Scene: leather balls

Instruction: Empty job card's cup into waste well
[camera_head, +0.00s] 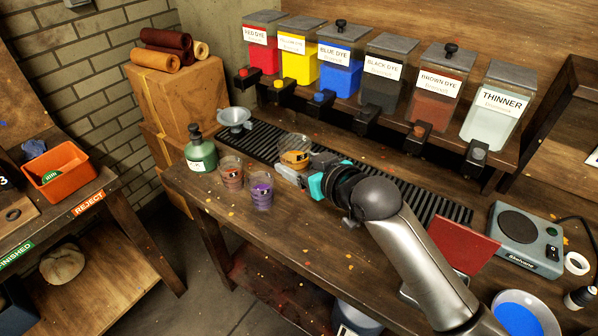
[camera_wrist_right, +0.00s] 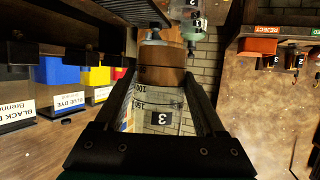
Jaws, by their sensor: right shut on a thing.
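My right gripper (camera_head: 308,181) is shut on a clear cup (camera_head: 295,158) with orange-brown contents, and the cup looks about upright. In the right wrist view the cup (camera_wrist_right: 160,108) sits between the fingers, with a black "3" label. It is over or close to the slatted black grille (camera_head: 262,146); I cannot tell if it touches. Two more cups stand to its left, one reddish-brown (camera_head: 231,173) and one purple (camera_head: 261,192). A grey funnel-shaped bowl (camera_head: 234,118) is behind them; I cannot tell if it is the waste well. No job card is readable. My left gripper is out of view.
A green bottle (camera_head: 200,150) stands near the bench's left end. Labelled dye dispensers (camera_head: 384,72) line the shelf behind. A red panel (camera_head: 463,246), a scale-like device (camera_head: 524,238) and a blue-filled dish (camera_head: 523,318) are at right. An orange bin (camera_head: 62,178) sits on the left bench.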

